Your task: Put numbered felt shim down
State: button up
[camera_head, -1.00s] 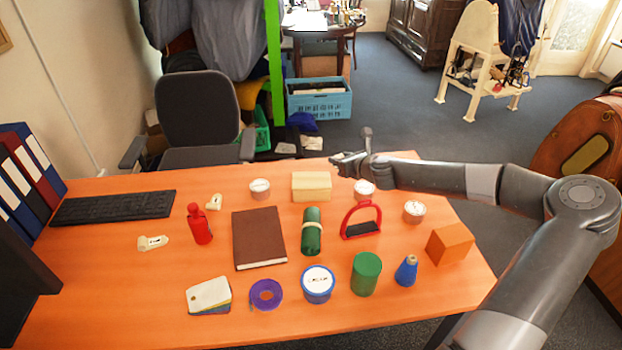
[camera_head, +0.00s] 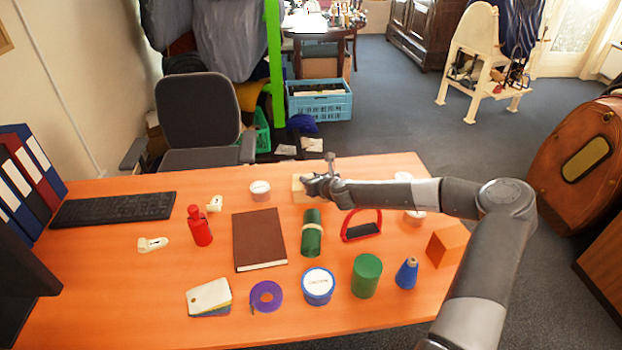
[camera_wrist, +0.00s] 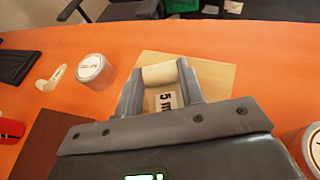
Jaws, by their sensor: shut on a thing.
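My gripper (camera_head: 308,184) is over the pale wooden block (camera_head: 298,194) at the far edge of the desk and hides part of it. In the wrist view, my gripper (camera_wrist: 160,84) is shut on a cream felt shim (camera_wrist: 159,74) with a black-on-white label that starts with "5 m". The block's flat top (camera_wrist: 216,72) lies beneath the shim in that view. I cannot tell if the shim touches it. Two similar cream pieces with labels lie on the left of the desk, one nearer (camera_head: 152,244) and one farther (camera_head: 214,203).
A white-lidded tin (camera_head: 260,190) stands left of the block. The green roll (camera_head: 312,233), brown book (camera_head: 259,239) and red stirrup (camera_head: 361,226) are in front of it. Several other items fill the desk's near half. A chair (camera_head: 198,115) stands behind the desk.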

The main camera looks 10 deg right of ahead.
jog(key=shift+f, duration=0.15)
jog(key=o, duration=1)
jog(key=shift+c, duration=0.2)
jog(key=shift+r, duration=0.2)
jog(key=v, duration=1.2)
